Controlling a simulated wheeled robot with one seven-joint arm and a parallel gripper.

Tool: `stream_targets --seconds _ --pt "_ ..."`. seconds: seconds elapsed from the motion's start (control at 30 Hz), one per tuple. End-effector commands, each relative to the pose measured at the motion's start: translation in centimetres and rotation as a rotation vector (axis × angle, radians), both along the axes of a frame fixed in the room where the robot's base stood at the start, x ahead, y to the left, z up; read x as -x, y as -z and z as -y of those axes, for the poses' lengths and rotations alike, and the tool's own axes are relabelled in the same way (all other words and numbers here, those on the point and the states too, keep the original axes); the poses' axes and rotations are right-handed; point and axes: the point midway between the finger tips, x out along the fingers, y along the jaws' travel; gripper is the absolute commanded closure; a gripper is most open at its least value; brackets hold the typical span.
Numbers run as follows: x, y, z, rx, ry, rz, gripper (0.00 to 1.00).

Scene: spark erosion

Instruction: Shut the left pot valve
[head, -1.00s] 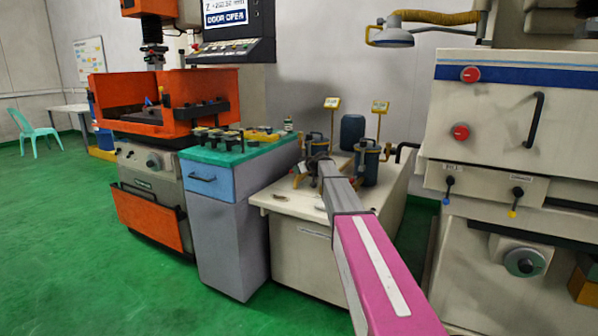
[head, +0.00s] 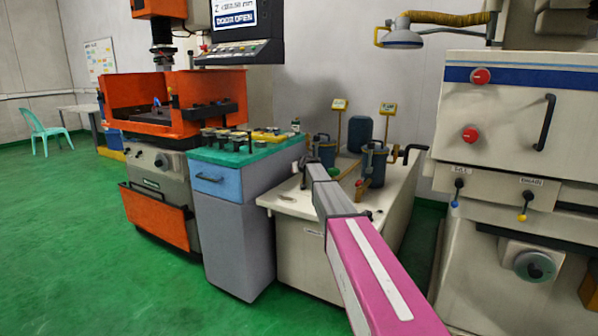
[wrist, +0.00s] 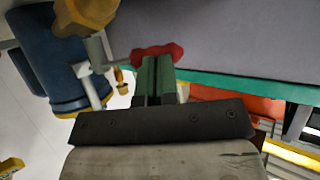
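The left pot (head: 325,151) is a blue canister at the back of the white bench, and the right pot (head: 375,166) stands beside it. My gripper (head: 307,166) is at the front left of the left pot, small and partly hidden by my arm. In the wrist view, my gripper (wrist: 156,68) has its two green-faced fingers close together with only a thin dark line between them. A red handle (wrist: 157,51) lies across just beyond the fingertips; contact is unclear. A blue pot (wrist: 45,60) with grey pipework and a brass-coloured fitting (wrist: 88,12) is at upper left.
The white bench (head: 285,202) carries both pots, with yellow signs (head: 339,104) on posts behind. A grey cabinet with a green top (head: 230,154) holding several small parts adjoins it at left. A large machine (head: 505,130) stands at right. Green floor is open at front left.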

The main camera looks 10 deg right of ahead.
Motion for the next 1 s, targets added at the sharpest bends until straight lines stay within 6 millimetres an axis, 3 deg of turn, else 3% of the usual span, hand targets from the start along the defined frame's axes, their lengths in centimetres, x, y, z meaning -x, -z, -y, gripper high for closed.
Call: stream_targets --seconds 0.5,1.0 --pt "-2.9 0.0 -1.3 -0.001 -0.002 -0.001 1.00" --pt "-5.3 0.0 -1.4 -0.001 -0.002 -0.001 1.00"
